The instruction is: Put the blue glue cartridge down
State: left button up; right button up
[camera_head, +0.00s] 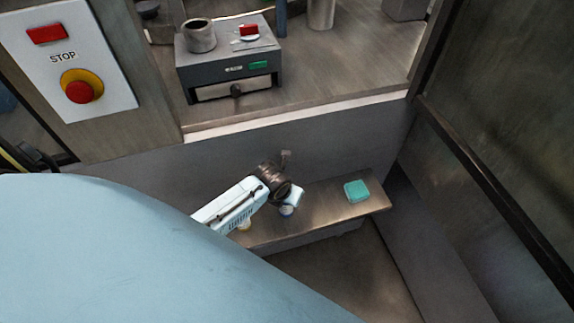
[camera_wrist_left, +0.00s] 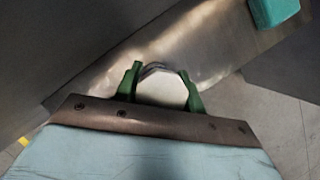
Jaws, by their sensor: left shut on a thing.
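My left gripper (camera_head: 288,203) is low over the narrow metal shelf (camera_head: 330,205). In the left wrist view its two green fingers (camera_wrist_left: 162,88) are shut on a pale, rounded end of a thing, which I take to be the blue glue cartridge (camera_wrist_left: 162,92). In the head view a small blue and white part of the cartridge (camera_head: 286,211) shows just below the gripper. The rest is hidden by the gripper, and I cannot tell whether it touches the shelf. My right gripper is not in view.
A teal block (camera_head: 357,191) lies on the shelf's right part, with bare shelf between it and my gripper. A small yellowish thing (camera_head: 245,225) shows beside my arm. A wall stands behind the shelf. A dark grey machine (camera_head: 228,72) sits on the bench above.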

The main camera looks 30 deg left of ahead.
pick_arm(q)
jog(key=o, duration=0.6)
jog(key=shift+f, duration=0.15)
jog(key=o, duration=0.5)
jog(key=shift+s+r, duration=0.1)
jog(key=shift+r, duration=0.45)
jog(key=p+v, duration=0.3)
jog(key=v, duration=0.8)
jog(key=shift+r, duration=0.15)
